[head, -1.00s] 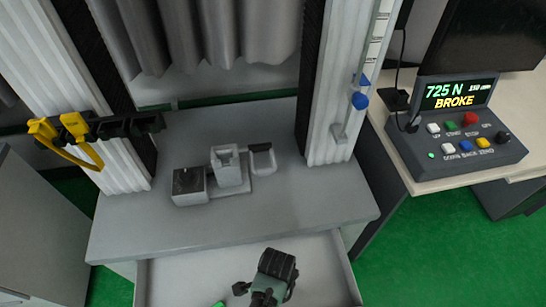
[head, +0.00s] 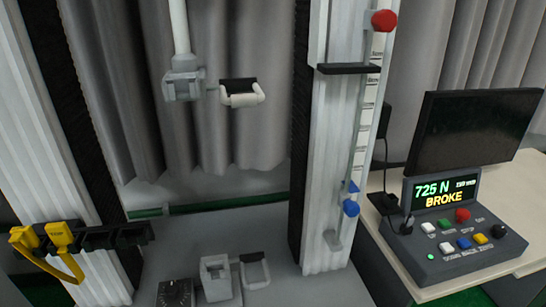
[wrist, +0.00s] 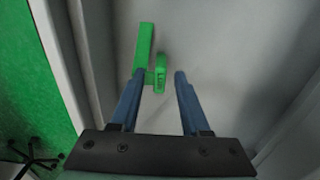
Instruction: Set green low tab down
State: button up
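The green tab (wrist: 145,45) shows in the wrist view as a long bar with a shorter green block (wrist: 160,72) beside its near end. It lies on a pale grey surface between grey walls. My gripper (wrist: 159,74) has its two blue fingers spread apart. The left fingertip overlaps the near end of the long bar in the picture; I cannot tell if they touch. The short block sits between the fingertips, with a clear gap to the right finger. The head view shows neither the gripper nor the green tab.
In the head view, a console (head: 455,235) reads "725 N" and "BROKE". A grey lower fixture (head: 216,280) stands on the tower base, below a hanging upper fixture (head: 184,84). Yellow clips (head: 58,235) hang at left. Grey walls flank the gripper in the wrist view.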

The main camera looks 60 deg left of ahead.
notch_tip(320, 180, up, 12)
jog(key=p, duration=0.3)
jog(key=shift+r, duration=0.2)
